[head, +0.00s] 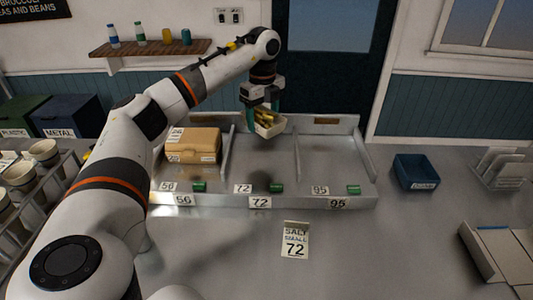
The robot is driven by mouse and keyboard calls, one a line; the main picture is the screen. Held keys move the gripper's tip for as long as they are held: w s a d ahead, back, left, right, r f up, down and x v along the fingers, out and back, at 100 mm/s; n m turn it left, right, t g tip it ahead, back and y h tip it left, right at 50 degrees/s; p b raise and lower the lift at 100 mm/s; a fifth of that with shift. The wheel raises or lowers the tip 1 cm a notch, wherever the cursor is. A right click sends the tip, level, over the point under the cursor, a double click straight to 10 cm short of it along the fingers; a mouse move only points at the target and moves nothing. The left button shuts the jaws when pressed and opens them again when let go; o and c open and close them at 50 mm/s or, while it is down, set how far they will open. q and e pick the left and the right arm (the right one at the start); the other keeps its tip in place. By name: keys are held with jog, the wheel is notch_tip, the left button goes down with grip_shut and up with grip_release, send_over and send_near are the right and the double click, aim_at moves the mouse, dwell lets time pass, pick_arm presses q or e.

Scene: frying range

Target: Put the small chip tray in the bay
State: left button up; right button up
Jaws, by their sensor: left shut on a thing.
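My left gripper (262,112) is shut on the small chip tray (269,131), a pale open tray with yellow chips in it. It holds the tray over the back part of the middle bay of a grey metal rack (260,201). The tray looks raised and slightly tilted; its exact height above the bay floor is hard to tell. The rack has three bays, marked 56, 72 and 95 from left to right. The middle bay (262,165) and right bay (335,160) look empty. A ticket (295,240) in front reads "SALT SMALL 72". My right gripper is not in view.
A brown closed box (193,145) fills much of the left bay. Low dividers separate the bays, and small green pieces (276,188) sit along the front. A blue bin (416,171) stands to the right. A rack of cups (43,152) is at the left.

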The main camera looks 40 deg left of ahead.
pick_arm(q)
jog(key=p, duration=0.1)
send_over(263, 156)
notch_tip(263, 156, down, 5)
jog(key=shift+a+f, duration=0.1)
jog(key=shift+a, duration=0.05)
notch_tip(263, 156, down, 4)
jog(key=shift+r+p, duration=0.1)
jog(key=shift+p, duration=0.5)
jog(key=shift+f, duration=0.4)
jog(key=shift+f, duration=0.15)
jog(key=o, duration=1)
jog(key=shift+o, duration=0.2)
notch_tip(263, 156, up, 12)
jog(key=b, duration=0.2)
jog(key=shift+r+b, duration=0.2)
jog(key=shift+b, duration=0.2)
jog(key=shift+w, duration=0.1)
